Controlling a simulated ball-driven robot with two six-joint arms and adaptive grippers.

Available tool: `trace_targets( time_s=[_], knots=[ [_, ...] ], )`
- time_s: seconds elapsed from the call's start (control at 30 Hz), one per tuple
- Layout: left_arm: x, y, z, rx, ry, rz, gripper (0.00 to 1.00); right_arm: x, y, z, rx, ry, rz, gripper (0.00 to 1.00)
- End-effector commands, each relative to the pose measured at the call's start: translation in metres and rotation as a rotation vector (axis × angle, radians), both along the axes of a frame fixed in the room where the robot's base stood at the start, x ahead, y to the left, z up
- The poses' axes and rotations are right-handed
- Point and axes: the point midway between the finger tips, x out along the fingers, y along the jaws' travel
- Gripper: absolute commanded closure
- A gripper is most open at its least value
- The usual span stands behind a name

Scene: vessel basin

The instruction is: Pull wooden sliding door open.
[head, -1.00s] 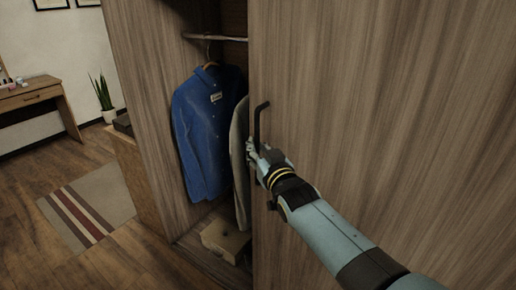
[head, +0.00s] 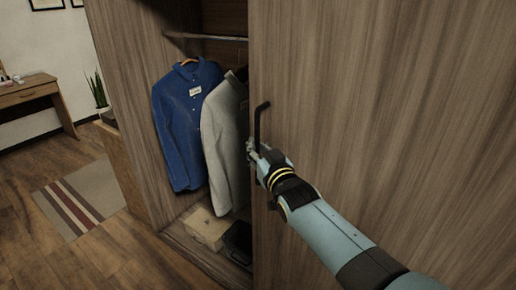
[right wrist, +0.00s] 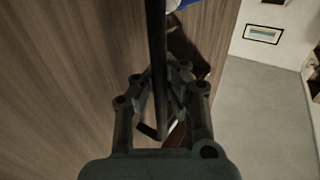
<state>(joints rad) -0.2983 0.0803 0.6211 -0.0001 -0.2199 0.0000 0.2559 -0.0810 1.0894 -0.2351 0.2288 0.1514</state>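The wooden sliding door (head: 390,110) of the wardrobe fills the right side of the head view. It stands partly open, with its left edge beside the opening. A black bar handle (head: 259,122) is fixed near that edge. My right gripper (head: 254,150) is at the lower part of the handle. In the right wrist view the handle (right wrist: 158,50) runs between the fingers (right wrist: 160,88), which are closed in around it. The fingers hide part of the handle. My left gripper is not in view.
Inside the wardrobe hang a blue shirt (head: 185,120) and a grey jacket (head: 225,140). A box (head: 207,228) and a dark item (head: 239,240) lie on its floor. A striped rug (head: 80,200) and desk (head: 30,92) are to the left, with open floor around.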

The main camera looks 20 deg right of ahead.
Motion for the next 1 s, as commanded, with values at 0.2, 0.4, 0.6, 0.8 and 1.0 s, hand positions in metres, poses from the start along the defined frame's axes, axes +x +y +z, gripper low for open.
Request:
trace_targets(
  time_s=[0.2, 0.4, 0.6, 0.8, 1.0],
  knots=[
    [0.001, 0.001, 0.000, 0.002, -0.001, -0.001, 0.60, -0.002, 0.001, -0.004, 0.001, 0.008, 0.001, 0.88],
    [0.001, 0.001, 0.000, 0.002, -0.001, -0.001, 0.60, -0.001, 0.001, -0.002, 0.000, 0.004, 0.000, 0.64],
    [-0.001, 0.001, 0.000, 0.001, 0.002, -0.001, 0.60, -0.001, 0.000, -0.001, 0.000, 0.002, 0.000, 0.64],
    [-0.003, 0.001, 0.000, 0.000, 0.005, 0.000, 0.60, -0.014, -0.001, -0.003, -0.001, 0.004, 0.000, 0.64],
    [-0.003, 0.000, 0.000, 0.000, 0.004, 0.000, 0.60, -0.058, -0.004, -0.003, -0.001, 0.005, 0.000, 0.64]
  ],
)
